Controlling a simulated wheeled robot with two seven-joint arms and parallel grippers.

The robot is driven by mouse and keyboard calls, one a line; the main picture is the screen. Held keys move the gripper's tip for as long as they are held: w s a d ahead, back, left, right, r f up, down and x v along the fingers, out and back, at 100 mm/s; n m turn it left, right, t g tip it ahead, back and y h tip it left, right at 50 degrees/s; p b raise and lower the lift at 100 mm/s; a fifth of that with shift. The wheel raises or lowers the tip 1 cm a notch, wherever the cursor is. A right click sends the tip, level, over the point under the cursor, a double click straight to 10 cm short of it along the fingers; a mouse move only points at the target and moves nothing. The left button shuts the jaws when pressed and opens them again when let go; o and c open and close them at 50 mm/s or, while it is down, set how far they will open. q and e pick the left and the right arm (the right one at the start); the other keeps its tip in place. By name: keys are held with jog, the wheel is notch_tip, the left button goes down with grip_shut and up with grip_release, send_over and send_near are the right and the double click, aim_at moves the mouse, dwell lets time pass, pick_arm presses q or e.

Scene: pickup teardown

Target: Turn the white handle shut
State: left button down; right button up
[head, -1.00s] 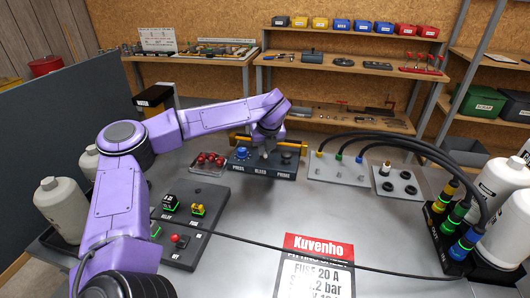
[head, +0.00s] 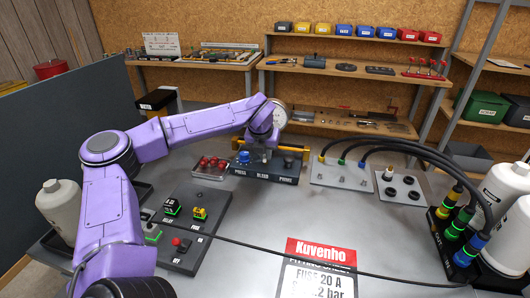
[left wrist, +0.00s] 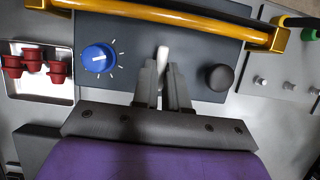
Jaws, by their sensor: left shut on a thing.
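The white handle (left wrist: 163,52) stands on a dark panel (left wrist: 210,46), between a blue knob and a black knob. In the left wrist view it points roughly straight up the picture, away from me. My left gripper (left wrist: 163,82) has its fingers closed around the handle's near part, and the far end sticks out beyond the fingertips. In the head view my left gripper (head: 262,152) is at the panel's middle, above the BLEED label, and hides the handle. My right gripper is not in view.
The blue knob (left wrist: 99,58) and black knob (left wrist: 219,77) flank the gripper closely. A yellow bar (left wrist: 190,20) runs along the panel's far side. A tray of red caps (head: 210,165) lies to the left. Black hoses (head: 400,142) arch at right. A thin cable crosses the bench.

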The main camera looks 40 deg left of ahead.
pick_arm(q)
jog(key=shift+f, duration=0.1)
jog(key=c, duration=1.2)
grip_release()
jog(key=shift+o, duration=0.2)
jog(key=shift+s, duration=0.1)
jog(key=b+v, duration=0.1)
jog(key=v, duration=0.9)
jog(key=shift+r, duration=0.3)
jog(key=shift+s, duration=0.15)
